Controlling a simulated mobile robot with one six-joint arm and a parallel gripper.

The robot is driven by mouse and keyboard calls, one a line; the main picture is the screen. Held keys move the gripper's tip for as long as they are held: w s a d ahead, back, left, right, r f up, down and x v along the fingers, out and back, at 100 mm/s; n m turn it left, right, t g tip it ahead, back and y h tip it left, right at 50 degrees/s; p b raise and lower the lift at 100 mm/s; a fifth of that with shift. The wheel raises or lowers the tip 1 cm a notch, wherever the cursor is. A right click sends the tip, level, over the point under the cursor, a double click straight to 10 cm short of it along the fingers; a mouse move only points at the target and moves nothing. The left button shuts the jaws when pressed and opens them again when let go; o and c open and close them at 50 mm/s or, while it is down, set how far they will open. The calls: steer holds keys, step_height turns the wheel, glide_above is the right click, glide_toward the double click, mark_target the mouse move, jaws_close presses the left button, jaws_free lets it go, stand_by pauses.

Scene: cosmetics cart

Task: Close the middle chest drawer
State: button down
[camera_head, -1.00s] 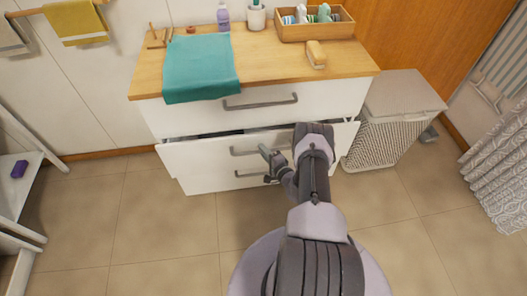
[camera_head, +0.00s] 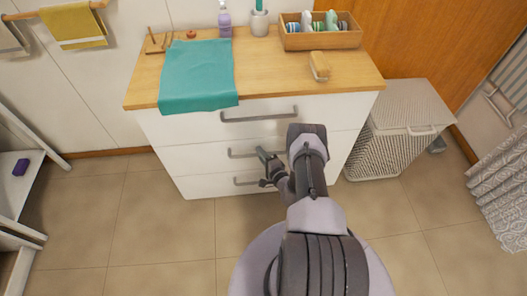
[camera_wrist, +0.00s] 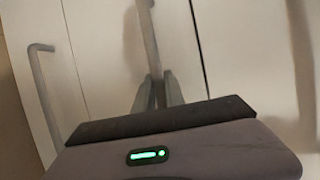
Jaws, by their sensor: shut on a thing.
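The white chest has three drawers, one above another. The middle drawer (camera_head: 195,158) is flush with the chest front, with no gap showing above it. Its grey bar handle (camera_head: 243,154) runs across its front, and its right part is hidden by my arm. My gripper (camera_head: 264,157) is at this handle. In the wrist view the fingers (camera_wrist: 157,92) are shut on the middle drawer handle (camera_wrist: 148,35), which runs up and away from them.
The top drawer (camera_head: 190,124) and bottom drawer (camera_head: 200,186) are also shut. A teal towel (camera_head: 197,75) hangs over the chest top's front edge. A white laundry basket (camera_head: 392,130) stands close on the right. The tiled floor to the left is clear.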

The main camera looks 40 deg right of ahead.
steer(key=shift+d+r, duration=0.1)
steer(key=shift+r, duration=0.05)
steer(key=c, duration=1.4)
jaws_free()
steer(key=p+v, duration=0.7)
steer(key=v, duration=1)
steer(key=shift+s+a, duration=0.2)
steer(key=shift+a, duration=0.05)
